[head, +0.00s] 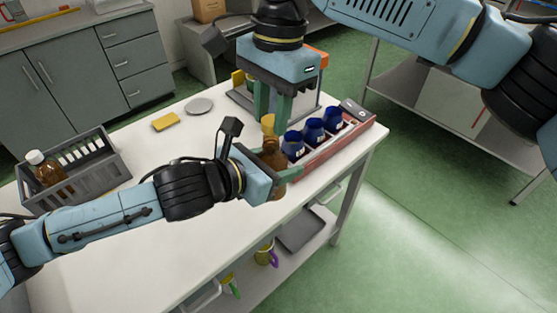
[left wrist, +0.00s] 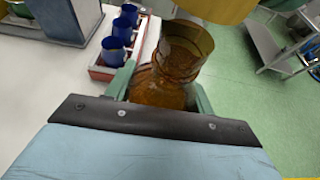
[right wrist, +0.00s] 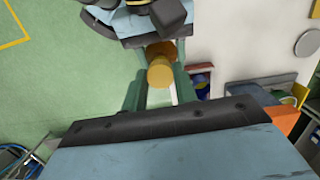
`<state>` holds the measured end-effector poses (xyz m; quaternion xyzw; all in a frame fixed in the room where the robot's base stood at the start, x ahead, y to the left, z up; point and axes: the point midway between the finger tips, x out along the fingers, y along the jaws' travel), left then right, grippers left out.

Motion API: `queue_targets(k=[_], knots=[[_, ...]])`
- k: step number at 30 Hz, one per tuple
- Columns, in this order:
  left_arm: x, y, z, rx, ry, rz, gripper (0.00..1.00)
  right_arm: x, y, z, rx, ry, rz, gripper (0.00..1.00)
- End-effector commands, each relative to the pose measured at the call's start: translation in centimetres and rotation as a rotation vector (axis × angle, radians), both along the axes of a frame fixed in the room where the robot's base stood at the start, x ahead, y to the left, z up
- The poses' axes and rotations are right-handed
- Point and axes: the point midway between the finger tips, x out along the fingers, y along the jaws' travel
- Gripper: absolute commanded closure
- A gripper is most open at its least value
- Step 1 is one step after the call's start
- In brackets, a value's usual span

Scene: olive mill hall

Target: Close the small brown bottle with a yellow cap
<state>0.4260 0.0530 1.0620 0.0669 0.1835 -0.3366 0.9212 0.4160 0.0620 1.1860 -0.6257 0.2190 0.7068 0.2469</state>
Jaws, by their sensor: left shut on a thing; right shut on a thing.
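The small brown bottle (head: 272,157) is upright in my left gripper (head: 277,182), which is shut around its body near the table's right edge. The bottle also shows in the left wrist view (left wrist: 172,78), with its mouth uncovered. The yellow cap (head: 268,121) is between the fingers of my right gripper (head: 270,112), which is shut on it from above. The cap is just above the bottle's neck. In the left wrist view the cap (left wrist: 215,8) is at the top edge, apart from the mouth. In the right wrist view the cap (right wrist: 160,72) partly hides the bottle (right wrist: 160,49).
A red rack (head: 325,152) with blue cups stands close to the right of the bottle. A grey crate (head: 100,170) holding a white-capped brown bottle (head: 46,171) is at the left. A yellow sponge (head: 166,122) and a grey disc (head: 199,105) lie behind. The table's front is clear.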

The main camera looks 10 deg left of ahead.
Motion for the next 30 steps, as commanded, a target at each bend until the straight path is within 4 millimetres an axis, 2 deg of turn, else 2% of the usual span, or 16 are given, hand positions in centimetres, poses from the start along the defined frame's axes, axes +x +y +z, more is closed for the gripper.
queue_targets(k=[20, 30], knots=[[0.0, 0.0, 0.1, -0.001, -0.003, 0.000, 0.94, -0.2, 0.2, 0.1, -0.002, -0.003, 0.001, 0.92], [0.0, 0.0, 0.1, -0.001, -0.003, 0.000, 0.94, -0.2, 0.2, -1.5, -0.003, -0.003, -0.002, 0.92]])
